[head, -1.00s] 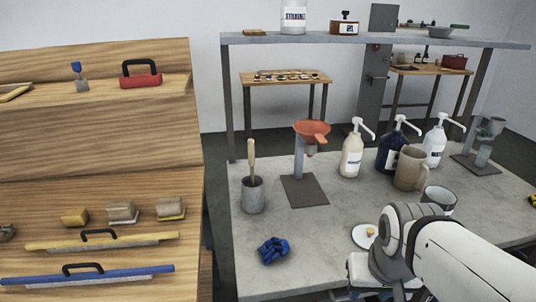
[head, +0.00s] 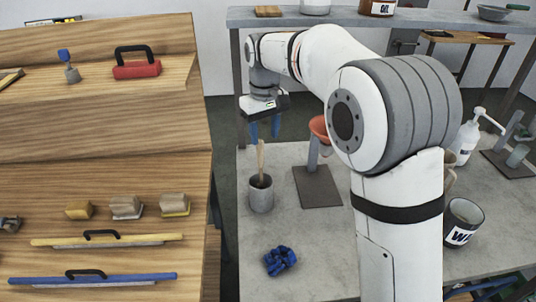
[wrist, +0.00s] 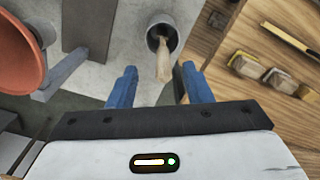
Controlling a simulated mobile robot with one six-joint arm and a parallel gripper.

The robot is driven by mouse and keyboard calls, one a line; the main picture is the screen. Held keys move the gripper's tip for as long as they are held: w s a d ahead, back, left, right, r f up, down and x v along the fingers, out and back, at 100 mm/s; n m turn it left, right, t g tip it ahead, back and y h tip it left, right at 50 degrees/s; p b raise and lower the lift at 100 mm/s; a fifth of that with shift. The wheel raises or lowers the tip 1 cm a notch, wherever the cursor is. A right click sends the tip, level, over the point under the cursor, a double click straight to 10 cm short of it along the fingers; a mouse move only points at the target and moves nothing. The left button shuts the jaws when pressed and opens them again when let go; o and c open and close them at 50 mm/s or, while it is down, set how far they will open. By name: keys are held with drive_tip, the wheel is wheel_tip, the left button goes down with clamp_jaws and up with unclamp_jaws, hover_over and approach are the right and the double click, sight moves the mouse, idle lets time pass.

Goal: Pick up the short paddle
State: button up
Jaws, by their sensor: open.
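The short paddle (head: 261,158) is a slim wooden stick standing nearly upright in a grey cup (head: 261,199) on the left side of the grey table. Its lower end is hidden inside the cup. In the wrist view the paddle (wrist: 163,62) points up toward the camera from the cup (wrist: 175,36). My gripper (head: 265,129) hangs over the cup with its blue fingers pointing down, close above the paddle's top. In the wrist view my gripper (wrist: 156,86) is open and empty, and the paddle's upper end appears at the gap between its fingertips, nearer the right finger.
An orange funnel (wrist: 18,58) on a stand is close beside my gripper. The wooden bench (head: 160,260) with trowels and sponges lies to the left. A crumpled blue cloth (head: 280,261) is on the table in front of the cup. A shelf (head: 340,18) runs behind.

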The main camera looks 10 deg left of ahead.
sight(260, 151)
drive_tip(key=shift+w+a+f, duration=0.1)
drive_tip(key=shift+w+a, duration=0.2)
drive_tip(key=shift+a, duration=0.2)
drive_tip(key=shift+a+f, duration=0.15)
drive_tip(key=shift+f, duration=0.2)
drive_tip(key=shift+w+a+f+p, duration=0.15)
drive_tip(key=shift+f+p, duration=0.3)
drive_tip(key=shift+f, duration=1.3)
drive_tip(key=shift+w+f+p, duration=0.15)
drive_tip(key=shift+f+p, duration=0.25)
drive_tip(key=shift+f, duration=1.3)
drive_tip(key=shift+c, duration=0.2)
clamp_jaws()
